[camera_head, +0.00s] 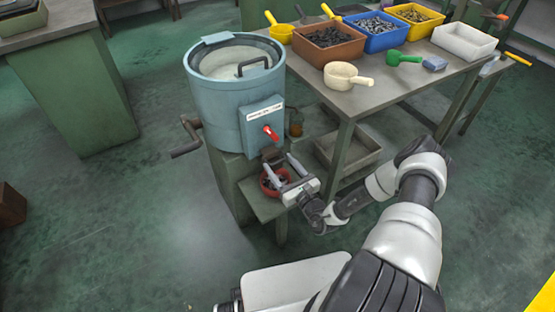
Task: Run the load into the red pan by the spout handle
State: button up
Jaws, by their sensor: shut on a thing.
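The blue drum machine (215,95) stands left of the workbench, with a white-labelled box on its front. The red spout handle (270,132) sits on this box, above the spout. The red pan (265,184) is below the spout at a small grey ledge, with dark contents visible. My gripper (282,166) reaches in from the lower right, below the handle and apart from it. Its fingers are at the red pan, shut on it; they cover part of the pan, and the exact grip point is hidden.
A crank (187,140) juts from the machine's left side. The workbench (355,98) at right holds brown, blue, yellow and white bins, a cream scoop (343,75) and a green scoop (395,58). A grey tray (350,158) is underneath.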

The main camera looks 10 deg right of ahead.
jog(key=o, duration=1.2)
jog(key=shift+a, duration=0.15)
jog(key=p+v, duration=0.2)
jog(key=v, duration=1.5)
jog(key=shift+s, duration=0.15)
